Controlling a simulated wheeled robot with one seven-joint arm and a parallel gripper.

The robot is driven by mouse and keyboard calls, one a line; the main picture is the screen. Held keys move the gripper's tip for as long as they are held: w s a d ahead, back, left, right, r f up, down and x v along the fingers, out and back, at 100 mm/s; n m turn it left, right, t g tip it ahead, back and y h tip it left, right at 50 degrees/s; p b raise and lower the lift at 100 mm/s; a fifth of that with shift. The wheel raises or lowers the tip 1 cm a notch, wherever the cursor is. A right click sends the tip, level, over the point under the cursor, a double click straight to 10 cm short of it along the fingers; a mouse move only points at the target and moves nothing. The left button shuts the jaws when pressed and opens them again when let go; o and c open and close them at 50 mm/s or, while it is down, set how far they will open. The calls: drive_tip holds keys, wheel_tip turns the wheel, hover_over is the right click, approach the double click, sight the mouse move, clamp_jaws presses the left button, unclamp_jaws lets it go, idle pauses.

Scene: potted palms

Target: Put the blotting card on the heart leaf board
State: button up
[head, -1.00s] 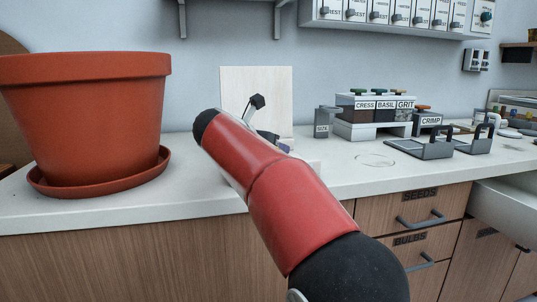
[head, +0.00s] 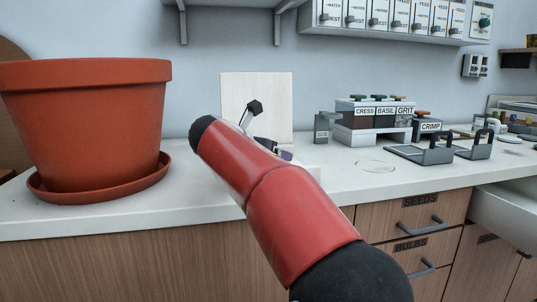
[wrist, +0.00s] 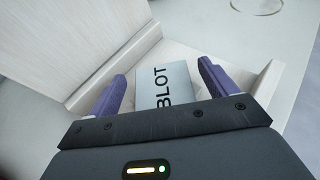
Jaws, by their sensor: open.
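The blotting card (wrist: 165,84) is a pale grey piece marked BLOT in the wrist view. It lies on a pale ledge (wrist: 185,54) at the foot of an upright pale board (wrist: 60,45). My gripper (wrist: 162,70) is open, with one purple finger on each side of the card and a visible gap on both sides. The card's near end is hidden behind the gripper body. In the head view, the upright board (head: 235,95) stands near the wall, and my arm mostly hides the gripper and the card. No heart leaf marking is readable on the board.
A large terracotta pot (head: 85,120) stands at the left on its saucer (head: 100,190). A rack of CRESS, BASIL and GRIT containers (head: 375,112) and dark metal stands (head: 425,155) are at the right. An open drawer (head: 508,208) juts out below. The counter between pot and board is clear.

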drive_tip(key=p+v, duration=0.1)
drive_tip(key=v, duration=1)
